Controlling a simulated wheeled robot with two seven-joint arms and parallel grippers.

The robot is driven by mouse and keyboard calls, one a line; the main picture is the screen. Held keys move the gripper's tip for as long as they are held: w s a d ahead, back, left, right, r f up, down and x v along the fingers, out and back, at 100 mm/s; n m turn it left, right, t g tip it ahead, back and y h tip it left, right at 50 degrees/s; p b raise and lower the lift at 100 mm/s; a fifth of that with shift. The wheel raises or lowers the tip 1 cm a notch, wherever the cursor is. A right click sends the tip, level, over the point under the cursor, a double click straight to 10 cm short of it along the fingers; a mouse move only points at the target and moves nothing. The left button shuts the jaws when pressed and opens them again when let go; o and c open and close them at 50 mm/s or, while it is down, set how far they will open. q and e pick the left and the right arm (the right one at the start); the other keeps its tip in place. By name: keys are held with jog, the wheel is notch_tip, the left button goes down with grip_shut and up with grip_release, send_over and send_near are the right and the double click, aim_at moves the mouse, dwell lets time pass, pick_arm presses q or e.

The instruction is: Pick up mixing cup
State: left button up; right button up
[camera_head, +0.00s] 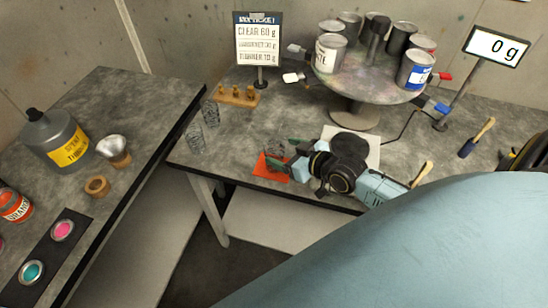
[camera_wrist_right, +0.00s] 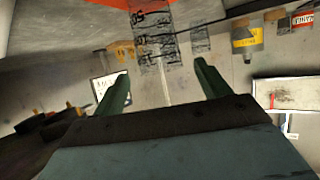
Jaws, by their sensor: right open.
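A clear mixing cup with dark printed markings stands on an orange mat (camera_head: 265,168) near the table's front edge, partly hidden by my right gripper (camera_head: 284,153). In the right wrist view the cup (camera_wrist_right: 152,40) shows ahead of the gap between the two green fingers (camera_wrist_right: 160,82), with the orange mat (camera_wrist_right: 105,4) at the top. The right gripper is open, and nothing is clamped in it. Two other clear cups, one at the back (camera_head: 210,113) and one in front (camera_head: 195,138), stand to the left. My left gripper is not in view.
A round turntable (camera_head: 358,85) with several paint cans stands behind. A wooden rack (camera_head: 237,97) and a ticket sign (camera_head: 258,40) are at the back. The left bench (camera_head: 135,120) holds a thinner-type bottle (camera_head: 55,140). A brush (camera_head: 477,138) lies to the right.

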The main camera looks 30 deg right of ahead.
aim_at(268, 147)
jog(key=shift+f+x, duration=0.15)
jog(key=shift+x, duration=1.45)
jog(key=shift+f+x, duration=0.1)
jog(key=shift+x, duration=1.55)
jog(key=shift+s, duration=0.1)
jog(key=shift+c, duration=0.3)
jog(key=c, duration=1)
